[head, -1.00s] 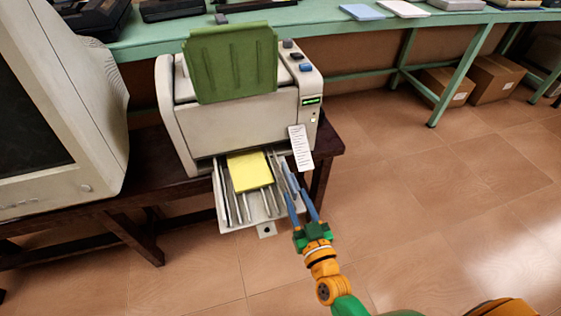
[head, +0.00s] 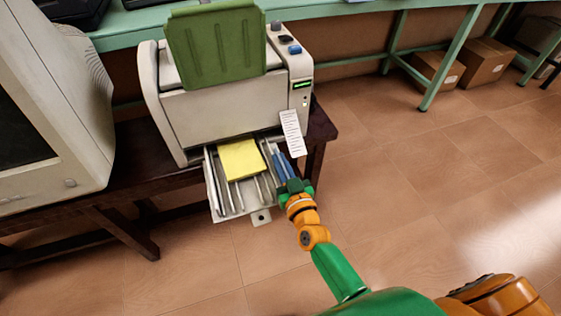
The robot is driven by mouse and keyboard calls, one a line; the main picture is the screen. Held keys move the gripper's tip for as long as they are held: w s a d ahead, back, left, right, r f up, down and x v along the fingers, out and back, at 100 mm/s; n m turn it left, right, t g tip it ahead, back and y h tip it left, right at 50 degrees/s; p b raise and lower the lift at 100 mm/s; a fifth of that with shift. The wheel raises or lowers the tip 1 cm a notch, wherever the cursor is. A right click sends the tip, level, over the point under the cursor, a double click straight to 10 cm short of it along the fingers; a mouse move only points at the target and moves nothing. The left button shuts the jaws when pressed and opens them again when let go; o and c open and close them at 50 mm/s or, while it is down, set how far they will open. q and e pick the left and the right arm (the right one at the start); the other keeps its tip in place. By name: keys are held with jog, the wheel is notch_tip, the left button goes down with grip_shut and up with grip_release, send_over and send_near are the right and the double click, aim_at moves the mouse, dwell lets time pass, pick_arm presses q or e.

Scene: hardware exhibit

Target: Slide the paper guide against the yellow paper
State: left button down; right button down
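The yellow paper (head: 240,159) lies as a stack in the pulled-out tray (head: 215,199) at the front of the beige printer (head: 222,115). Thin light rails run along the tray on both sides of the paper. The paper guide (head: 267,158) seems to be the upright strip just right of the paper, with a small gap between them. My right gripper (head: 278,154) reaches over the tray's right side, its blue fingers pointing toward the printer. The fingers look close together, and whether they grip the guide cannot be made out. My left gripper is not in view.
A white printed tag (head: 291,133) hangs by the printer's right front, close to my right fingers. A big beige monitor (head: 60,110) stands at left on the dark wooden table (head: 120,172). A green bench (head: 345,28) runs behind. The floor at right is clear.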

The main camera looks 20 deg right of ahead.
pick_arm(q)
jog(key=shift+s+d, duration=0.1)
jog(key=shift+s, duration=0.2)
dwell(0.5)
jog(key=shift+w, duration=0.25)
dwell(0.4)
